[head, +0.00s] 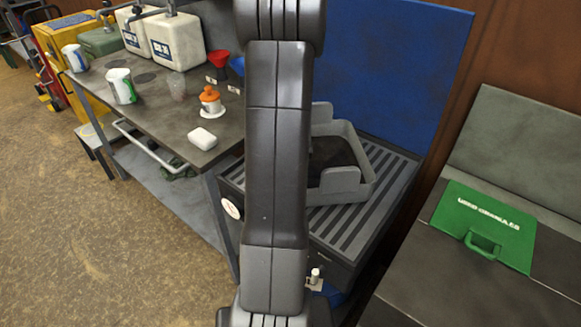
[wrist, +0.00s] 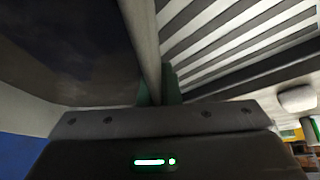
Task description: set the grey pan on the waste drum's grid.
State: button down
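The grey pan (head: 343,186) is at the slatted grid (head: 345,226) of the waste drum, partly hidden behind my arm in the head view. Its inside is dark. It looks level and lies over the slats; I cannot tell whether it rests fully on them. In the wrist view the pan's wall (wrist: 143,35) runs down between the green fingertips of my gripper (wrist: 158,92), which look shut on it. The pan's dark inside is on the left and the grid (wrist: 225,30) on the right. In the head view my gripper is hidden behind my arm.
A workbench (head: 150,105) on the left holds white canisters (head: 178,42), mugs, funnels, an orange-capped bottle (head: 210,98) and a white block (head: 202,138). A blue panel (head: 400,60) stands behind the grid. A bin with a green lid (head: 485,225) is at right.

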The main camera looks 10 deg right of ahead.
jog(key=shift+w+d+f, duration=0.2)
jog(key=shift+f, duration=0.4)
jog(key=c, duration=2.1)
grip_release()
jog(key=shift+f+b, duration=0.2)
jog(key=shift+b, duration=0.2)
jog(key=o, duration=0.5)
jog(key=shift+c, duration=0.2)
jog(key=shift+r, duration=0.15)
